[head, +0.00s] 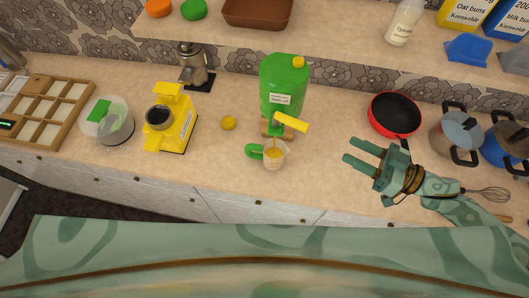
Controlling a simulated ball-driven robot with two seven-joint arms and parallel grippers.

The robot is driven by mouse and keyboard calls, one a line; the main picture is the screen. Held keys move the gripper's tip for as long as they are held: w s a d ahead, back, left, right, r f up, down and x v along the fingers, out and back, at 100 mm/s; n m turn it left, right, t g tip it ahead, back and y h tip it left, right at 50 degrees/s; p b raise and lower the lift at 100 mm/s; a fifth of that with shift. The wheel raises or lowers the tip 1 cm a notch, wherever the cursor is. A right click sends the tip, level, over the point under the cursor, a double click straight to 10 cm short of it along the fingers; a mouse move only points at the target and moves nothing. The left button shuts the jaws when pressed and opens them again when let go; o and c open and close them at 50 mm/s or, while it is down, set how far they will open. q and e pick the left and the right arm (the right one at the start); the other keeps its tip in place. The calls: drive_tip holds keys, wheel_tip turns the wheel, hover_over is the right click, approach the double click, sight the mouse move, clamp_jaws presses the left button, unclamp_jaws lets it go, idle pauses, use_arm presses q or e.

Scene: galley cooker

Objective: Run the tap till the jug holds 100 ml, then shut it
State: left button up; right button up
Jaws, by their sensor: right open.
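A green container (284,82) with a yellow cap and a white label stands on the counter at the middle. Its yellow tap lever (291,122) sticks out to the right at its lower front. A clear jug (276,162) with a green handle (255,152) stands below the tap. The level against any marks is too small to read. My right gripper (348,150) is open and empty, to the right of the jug and apart from it. My left gripper is out of view.
A red-rimmed pan (394,115) and a lidded pot (456,135) stand to the right. A whisk (487,194) lies beside my right arm. A yellow fruit (228,122), a yellow machine (171,122) and a clear tub (108,122) stand to the left. The counter between jug and right gripper is clear.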

drive_tip(key=n+b, duration=0.5)
drive_tip(key=b, duration=0.1)
approach(282, 117)
drive_tip(key=x, duration=0.4)
drive_tip(key=f+x, duration=0.1)
drive_tip(key=x, duration=0.1)
drive_tip(key=shift+w+a, duration=0.2)
drive_tip(key=shift+w, duration=0.25)
clamp_jaws()
drive_tip(key=shift+g, duration=0.3)
